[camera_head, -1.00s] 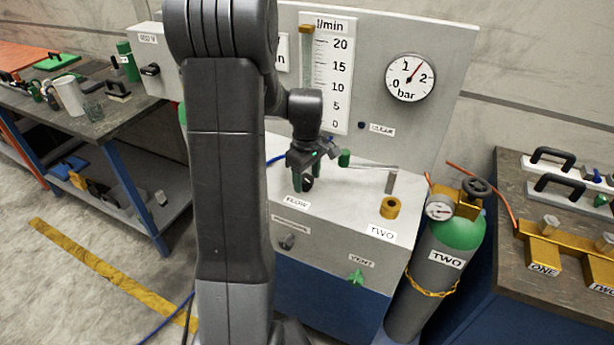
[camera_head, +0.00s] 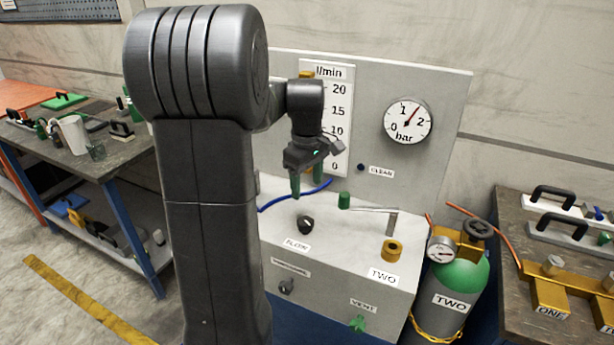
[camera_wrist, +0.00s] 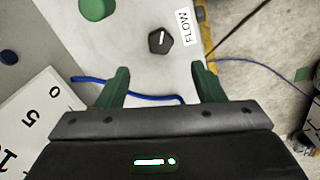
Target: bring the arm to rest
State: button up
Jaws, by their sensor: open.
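My gripper (camera_head: 307,184) is open and empty, with green fingers pointing down, above the white bench top of the console. In the wrist view my gripper (camera_wrist: 160,88) shows its two fingers spread apart with nothing between them. The black FLOW knob (camera_head: 305,224) stands on the console top below the fingers and apart from them. It also shows in the wrist view (camera_wrist: 160,40), beyond the fingertips. My dark arm covers the left part of the console panel.
The console panel (camera_head: 440,90) rises behind my gripper, with a flow scale (camera_head: 338,120) and a bar gauge (camera_head: 407,120). A green knob (camera_head: 344,200), a yellow fitting (camera_head: 392,250) and a blue hose (camera_head: 285,197) are nearby. A gas cylinder (camera_head: 452,285) stands at the right.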

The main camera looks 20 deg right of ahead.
aim_at(307, 222)
jog(key=shift+r, duration=0.85)
jog(key=shift+f, duration=0.15)
notch_tip(307, 222, down, 14)
jog(key=shift+r, duration=0.2)
jog(key=shift+r, duration=0.1)
